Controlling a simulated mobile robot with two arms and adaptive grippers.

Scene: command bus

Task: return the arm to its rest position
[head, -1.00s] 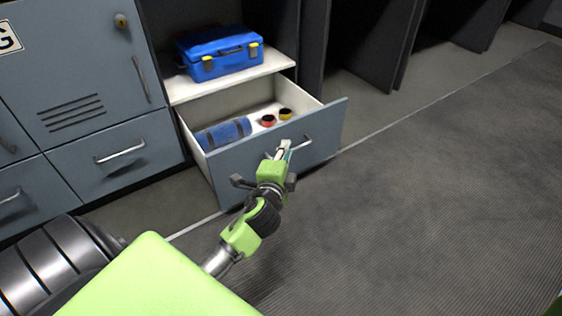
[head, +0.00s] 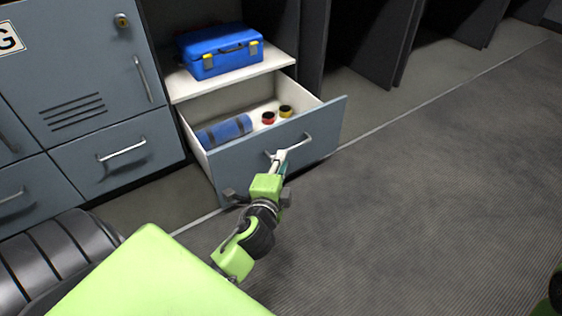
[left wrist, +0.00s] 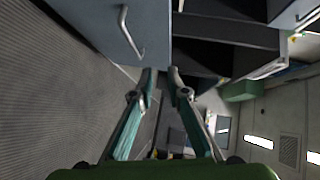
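My left gripper (head: 279,157) is at the outer side of the open drawer's grey-blue front (head: 325,128), close to the left end of its metal handle (head: 296,146). In the left wrist view the two fingers (left wrist: 162,74) are apart with nothing between them. The handle (left wrist: 131,36) lies beyond the fingertips, up and to the left, outside the grasp. My left arm is stretched forward. My right gripper does not show.
The drawer holds a blue roll (head: 223,131), a red tape roll (head: 268,117) and a yellow one (head: 285,111). A blue case (head: 221,50) sits on the shelf above. Grey lockers (head: 85,75) stand at left. The floor at right (head: 440,200) is clear.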

